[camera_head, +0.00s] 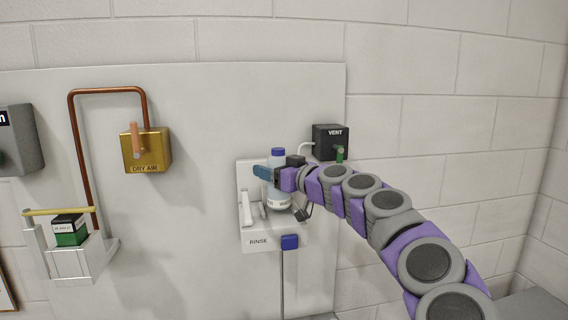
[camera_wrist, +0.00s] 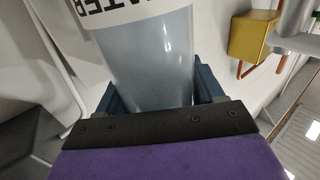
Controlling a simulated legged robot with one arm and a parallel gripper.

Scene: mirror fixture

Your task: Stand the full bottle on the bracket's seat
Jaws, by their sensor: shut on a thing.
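A clear bluish bottle (camera_head: 277,200) with a blue cap stands about upright in front of the white bracket marked RINSE (camera_head: 258,242). My gripper (camera_head: 265,173) is shut on the bottle's upper part, just below the cap. In the wrist view the bottle (camera_wrist: 150,60) lies between the two blue fingers of my gripper (camera_wrist: 160,97), with a white label reading partly "ATER". The bottle's base is close above the bracket's seat; I cannot tell whether they touch. My gripper and arm hide part of the bottle and the bracket's right side.
A black VENT box (camera_head: 330,140) with a green handle is close behind my wrist. A gold DRY AIR box (camera_head: 146,151) with an orange lever hangs to the left. The panel between is clear.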

